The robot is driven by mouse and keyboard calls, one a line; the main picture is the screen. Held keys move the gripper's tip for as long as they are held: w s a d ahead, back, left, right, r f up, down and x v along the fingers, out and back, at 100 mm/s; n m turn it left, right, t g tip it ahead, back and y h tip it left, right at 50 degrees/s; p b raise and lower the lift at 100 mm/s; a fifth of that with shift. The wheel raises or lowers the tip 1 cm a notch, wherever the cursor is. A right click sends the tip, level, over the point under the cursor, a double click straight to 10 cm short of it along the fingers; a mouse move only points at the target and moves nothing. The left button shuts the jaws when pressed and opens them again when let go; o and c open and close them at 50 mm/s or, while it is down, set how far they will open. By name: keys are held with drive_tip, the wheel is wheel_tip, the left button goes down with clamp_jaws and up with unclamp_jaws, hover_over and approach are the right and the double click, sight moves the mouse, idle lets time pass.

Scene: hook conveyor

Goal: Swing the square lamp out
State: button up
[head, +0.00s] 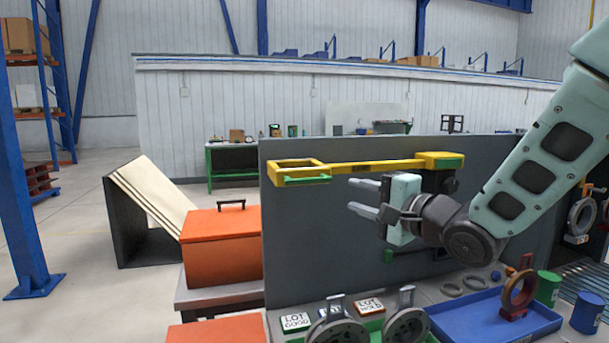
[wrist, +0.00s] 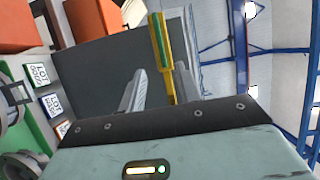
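The square lamp (head: 300,172) is a yellow arm with an open square frame at its left end and a green grip bar (head: 306,180) along that frame's front. Its right end meets a yellow block with a green strip (head: 440,160) at the grey panel. My gripper (head: 352,196) is in front of the panel, below the yellow arm and right of the square frame. Its two fingers are apart and point left, with nothing held. In the wrist view the yellow and green lamp part (wrist: 162,48) shows beyond the fingertips (wrist: 160,76).
The grey panel (head: 330,240) stands behind my gripper. An orange box (head: 221,246) is at left. Below are "LOT" blocks (head: 295,321), round grey fixtures (head: 338,332), a blue tray (head: 480,338) with a brown ring piece and a green can (head: 548,289). Space left of the fingers looks clear.

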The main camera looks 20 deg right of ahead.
sight(311, 181)
drive_tip(key=p+x, duration=0.4)
drive_tip(key=x, duration=1.1)
drive_tip(key=shift+w+a, duration=0.1)
drive_tip(key=shift+w, duration=0.25)
drive_tip(key=shift+c, duration=0.3)
clamp_jaws()
